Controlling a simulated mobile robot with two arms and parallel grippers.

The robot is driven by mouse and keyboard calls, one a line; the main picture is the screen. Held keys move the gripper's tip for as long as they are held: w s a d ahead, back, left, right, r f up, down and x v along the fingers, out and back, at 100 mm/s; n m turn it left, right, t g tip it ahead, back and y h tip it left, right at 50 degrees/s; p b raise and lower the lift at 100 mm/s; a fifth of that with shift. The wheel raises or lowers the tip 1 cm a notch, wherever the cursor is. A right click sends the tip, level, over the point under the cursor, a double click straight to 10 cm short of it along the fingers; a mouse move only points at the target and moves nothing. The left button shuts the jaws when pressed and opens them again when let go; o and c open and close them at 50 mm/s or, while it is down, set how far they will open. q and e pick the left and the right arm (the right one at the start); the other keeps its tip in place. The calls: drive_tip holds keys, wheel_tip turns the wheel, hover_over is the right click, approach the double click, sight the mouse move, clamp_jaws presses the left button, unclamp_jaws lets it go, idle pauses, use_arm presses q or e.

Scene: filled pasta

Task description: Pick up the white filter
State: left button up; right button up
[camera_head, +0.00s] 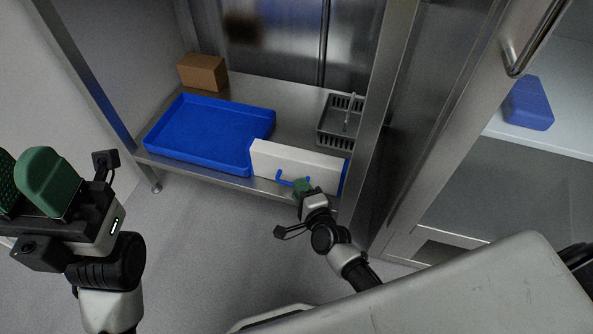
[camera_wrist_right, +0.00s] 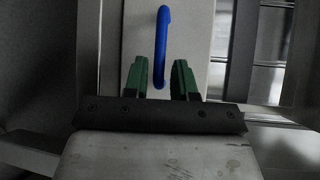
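The white filter (camera_head: 300,163) is a flat white panel with blue ends and a blue handle (camera_head: 292,181) on its front. It stands at the front edge of the low metal shelf, beside the blue tray. My right gripper (camera_head: 303,187) is at the handle. In the right wrist view, its green fingers (camera_wrist_right: 160,80) are apart on either side of the blue handle (camera_wrist_right: 160,45), with small gaps visible; the white filter (camera_wrist_right: 185,30) is behind. My left gripper (camera_head: 22,180) is raised at the far left, open and empty, away from the filter.
A blue tray (camera_head: 185,163) lies on the metal shelf (camera_head: 290,110). A brown box (camera_head: 202,72) is behind it, and a grey wire-like basket (camera_head: 328,128) stands at the right. A metal post (camera_head: 372,110) rises close to the right of the filter. A blue object (camera_head: 529,103) sits on the right-hand white shelf.

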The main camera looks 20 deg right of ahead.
drive_tip(key=shift+w+a+f, duration=0.1)
drive_tip(key=shift+w+f, duration=0.1)
drive_tip(key=shift+w, duration=0.7)
clamp_jaws()
drive_tip(key=shift+r, duration=0.1)
